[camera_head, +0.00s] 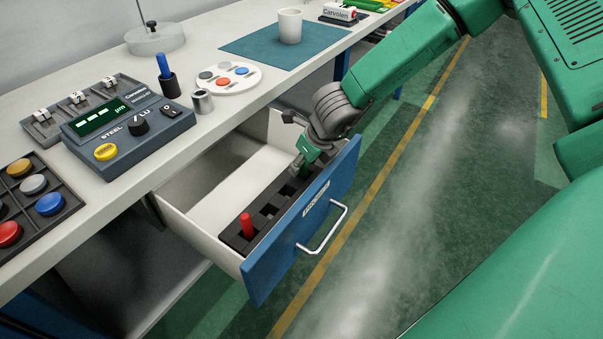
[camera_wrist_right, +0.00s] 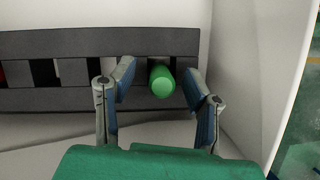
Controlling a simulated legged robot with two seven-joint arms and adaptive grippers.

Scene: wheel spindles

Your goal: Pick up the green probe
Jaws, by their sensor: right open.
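The green probe (camera_wrist_right: 162,82) stands in the right-hand part of a dark slotted rack (camera_wrist_right: 90,99) in the right wrist view. In the head view the rack (camera_head: 262,218) lies along the front of an open drawer, and the probe shows only as a small green patch (camera_head: 304,171) beside my fingers. My right gripper (camera_wrist_right: 160,95) is open, with one finger on each side of the probe. I cannot tell whether the fingers touch it. In the head view my right gripper (camera_head: 300,165) reaches down into the drawer. My left gripper is not in view.
A red probe (camera_head: 246,224) stands at the rack's near end. The blue drawer front (camera_head: 285,255) with its handle and the pale side walls enclose the rack. On the bench stand a blue probe (camera_head: 163,66) in a black holder and a grey meter (camera_head: 130,125).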

